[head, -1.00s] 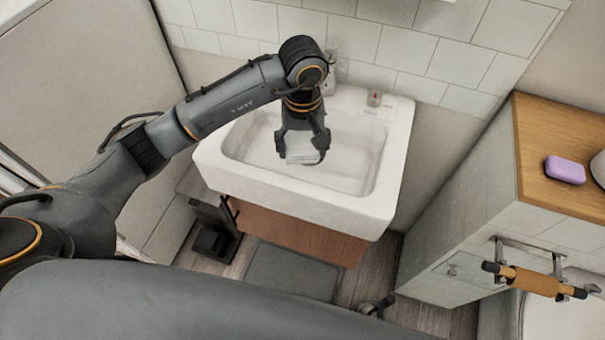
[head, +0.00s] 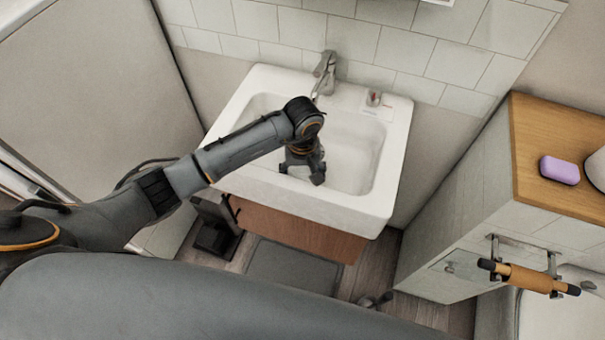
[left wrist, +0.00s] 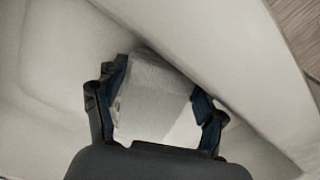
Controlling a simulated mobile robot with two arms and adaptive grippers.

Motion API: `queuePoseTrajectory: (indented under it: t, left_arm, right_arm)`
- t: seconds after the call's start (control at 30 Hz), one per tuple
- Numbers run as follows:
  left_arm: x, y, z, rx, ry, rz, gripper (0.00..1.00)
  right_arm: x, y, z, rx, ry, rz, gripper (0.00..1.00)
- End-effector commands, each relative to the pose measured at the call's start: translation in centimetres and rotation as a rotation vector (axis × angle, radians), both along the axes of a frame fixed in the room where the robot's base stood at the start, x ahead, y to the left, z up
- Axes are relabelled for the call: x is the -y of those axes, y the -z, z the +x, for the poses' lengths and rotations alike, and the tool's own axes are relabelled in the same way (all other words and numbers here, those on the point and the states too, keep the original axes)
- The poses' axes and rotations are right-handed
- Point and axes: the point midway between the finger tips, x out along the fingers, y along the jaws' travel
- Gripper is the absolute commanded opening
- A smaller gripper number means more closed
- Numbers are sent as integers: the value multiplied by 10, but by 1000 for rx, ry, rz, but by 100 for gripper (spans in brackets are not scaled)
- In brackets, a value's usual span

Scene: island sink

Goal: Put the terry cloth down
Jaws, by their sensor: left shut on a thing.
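My left gripper (head: 302,175) is over the front part of the white sink basin (head: 350,160). In the left wrist view the gripper (left wrist: 160,108) is shut on the pale grey-white terry cloth (left wrist: 155,90), which sits folded between its two fingers. The cloth is close to the sink's inner front wall; I cannot tell whether it touches the basin. My right gripper is in neither view.
A chrome faucet (head: 324,72) stands at the sink's back edge, with a small item (head: 374,97) to its right. A purple soap (head: 559,170) lies on the wooden counter (head: 535,135) at right. The right part of the basin is clear.

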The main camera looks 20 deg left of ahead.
Motion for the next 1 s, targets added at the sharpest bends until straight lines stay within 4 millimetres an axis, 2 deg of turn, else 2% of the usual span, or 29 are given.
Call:
queuePoseTrajectory:
  t: [0.17,0.2,0.27,0.3,0.6,0.73,0.77,0.87,1.0]
  left_arm:
    - [0,5,0,1,0,1,39]
    - [0,3,0,1,0,1,78]
    - [0,3,0,0,0,1,90]
    - [0,3,0,0,0,1,92]
    - [0,2,0,0,0,0,92]
    - [0,-3,0,-1,-1,-1,92]
    - [0,-5,1,2,0,0,92]
    - [0,-21,2,6,2,1,92]
    - [-1,-52,2,6,2,1,92]
  right_arm:
    - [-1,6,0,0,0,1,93]
    - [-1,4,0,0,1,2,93]
    - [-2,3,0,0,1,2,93]
    - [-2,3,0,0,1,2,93]
    - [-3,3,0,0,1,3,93]
    - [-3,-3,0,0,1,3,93]
    - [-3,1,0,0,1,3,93]
    - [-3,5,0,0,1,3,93]
    - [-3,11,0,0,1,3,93]
